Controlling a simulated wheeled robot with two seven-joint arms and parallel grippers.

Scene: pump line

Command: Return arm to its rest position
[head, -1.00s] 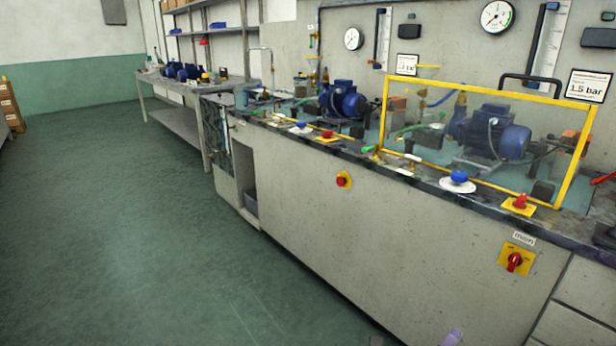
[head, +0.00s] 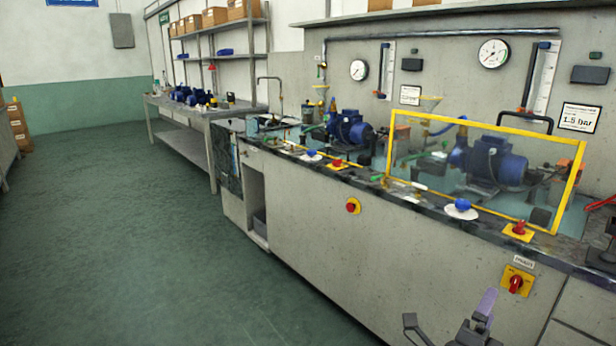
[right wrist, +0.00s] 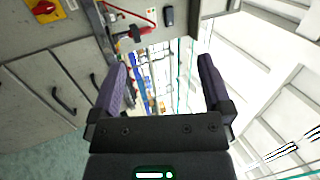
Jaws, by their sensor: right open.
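My right gripper (head: 450,318) shows at the bottom edge of the head view, in front of the bench (head: 330,225) and below the main switch. Its purple-grey fingers stand apart. In the right wrist view my right gripper (right wrist: 164,78) is open, with nothing between its fingers. The rest of my right arm is cut off by the head view's lower edge. The main switch (head: 516,283) is a red knob on a yellow plate on the bench front. The switch also shows at the top left of the right wrist view (right wrist: 45,8). My left gripper is not in view.
Pumps (head: 492,162) stand on the bench, one behind a yellow-framed clear guard (head: 393,150). A red emergency button (head: 352,205) is on the bench front. Drawers with dark handles (right wrist: 62,100) show in the right wrist view. The green floor (head: 130,240) at left is clear.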

